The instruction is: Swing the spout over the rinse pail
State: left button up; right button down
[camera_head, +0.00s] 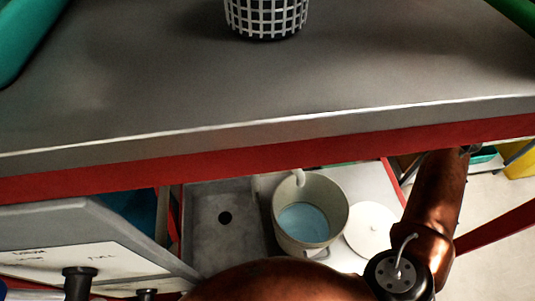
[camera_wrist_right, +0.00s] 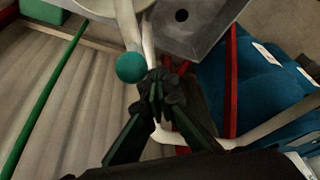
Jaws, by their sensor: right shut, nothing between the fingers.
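In the head view a cream pail (camera_head: 336,208) with pale blue liquid stands beside a grey sink basin. A short white curved piece (camera_head: 299,177), which looks like the spout end, shows at the pail's far rim. In the right wrist view a pale tube (camera_wrist_right: 127,25) runs down from the top, with a teal ball (camera_wrist_right: 131,67) beside it. My right gripper (camera_wrist_right: 158,92) is shut and empty, just right of and below the ball in the picture. I cannot tell whether it touches the ball or tube. My left gripper is not in view.
A grey worktop (camera_head: 190,95) with a red edge spans the head view and carries a white basket (camera_head: 265,15). The basin (camera_head: 225,240) has a dark drain hole. A white disc (camera_head: 371,229) lies right of the pail. Blue bags (camera_wrist_right: 265,85) show right in the wrist view.

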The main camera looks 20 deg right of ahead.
jog(key=d+b, duration=0.1)
jog(key=d+n+b, duration=0.1)
jog(key=w+n+b, duration=0.1)
jog(key=shift+d+f+y, duration=0.3)
jog(key=shift+d+f, duration=0.1)
jog(key=shift+w+d+r+n+g+b, duration=0.2)
jog(key=shift+d+r+n+g+b, duration=0.15)
jog(key=shift+b, duration=0.35)
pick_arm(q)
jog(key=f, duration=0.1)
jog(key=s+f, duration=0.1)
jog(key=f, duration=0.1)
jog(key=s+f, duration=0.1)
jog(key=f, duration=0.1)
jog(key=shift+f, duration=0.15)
pick_arm(e)
jog(key=shift+w+d+r, duration=0.1)
jog(key=shift+d, duration=0.2)
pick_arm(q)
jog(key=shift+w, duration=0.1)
pick_arm(e)
jog(key=shift+r, duration=0.1)
